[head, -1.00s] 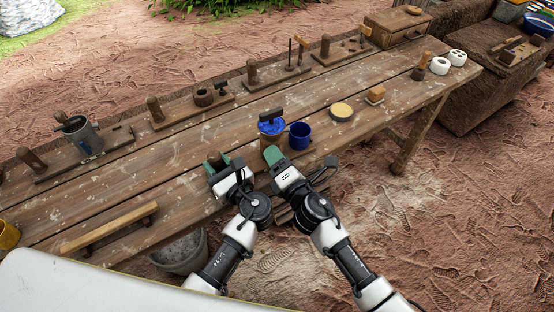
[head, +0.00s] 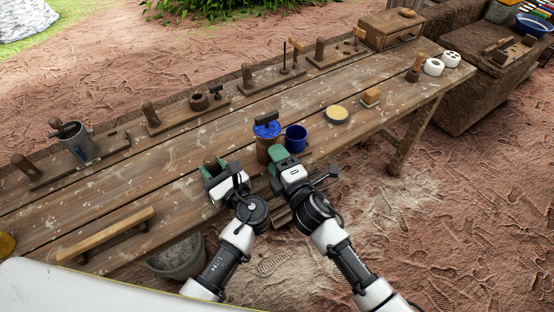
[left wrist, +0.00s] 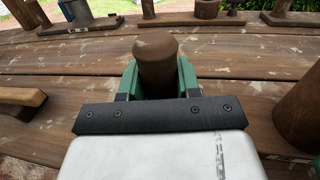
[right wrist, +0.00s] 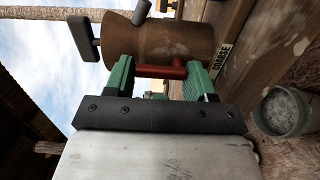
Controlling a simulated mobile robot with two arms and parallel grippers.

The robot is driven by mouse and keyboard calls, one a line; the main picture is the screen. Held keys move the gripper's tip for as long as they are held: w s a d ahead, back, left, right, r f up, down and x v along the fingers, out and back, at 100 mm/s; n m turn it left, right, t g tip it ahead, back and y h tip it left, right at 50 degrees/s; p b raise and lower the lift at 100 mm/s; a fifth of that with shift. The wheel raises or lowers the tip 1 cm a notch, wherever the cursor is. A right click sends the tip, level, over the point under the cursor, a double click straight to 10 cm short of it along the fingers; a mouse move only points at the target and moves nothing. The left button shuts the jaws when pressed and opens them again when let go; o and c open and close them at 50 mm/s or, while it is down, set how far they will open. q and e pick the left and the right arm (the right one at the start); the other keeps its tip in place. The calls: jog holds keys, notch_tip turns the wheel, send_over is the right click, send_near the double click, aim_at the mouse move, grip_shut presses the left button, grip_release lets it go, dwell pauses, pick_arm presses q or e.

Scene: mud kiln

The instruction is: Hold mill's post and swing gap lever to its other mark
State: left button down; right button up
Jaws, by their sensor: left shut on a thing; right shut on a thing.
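The mill (head: 264,148) is a brown cylinder with a blue top and a dark crank, upright on the bench; its body also shows in the right wrist view (right wrist: 165,40). The post (head: 210,161) is a rounded wooden peg left of it. My left gripper (head: 214,170) is shut on the post, with a green finger on each side of it in the left wrist view (left wrist: 158,82). My right gripper (head: 278,157) is beside the mill, shut on the red gap lever (right wrist: 160,71). A COARSE label (right wrist: 221,58) is beside the lever; the other mark is hidden.
A blue mug (head: 296,138) stands just right of the mill. A yellow-topped round dish (head: 337,114) and a small block (head: 371,97) lie farther right. A grey bucket (head: 178,258) stands below the bench's (head: 170,190) front edge.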

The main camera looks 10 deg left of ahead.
jog(key=o, duration=0.9)
jog(key=shift+o, duration=0.2)
jog(key=v, duration=1.2)
pick_arm(q)
jog(key=c, duration=0.7)
grip_release()
pick_arm(e)
notch_tip(320, 180, up, 4)
jog(key=shift+f, duration=0.1)
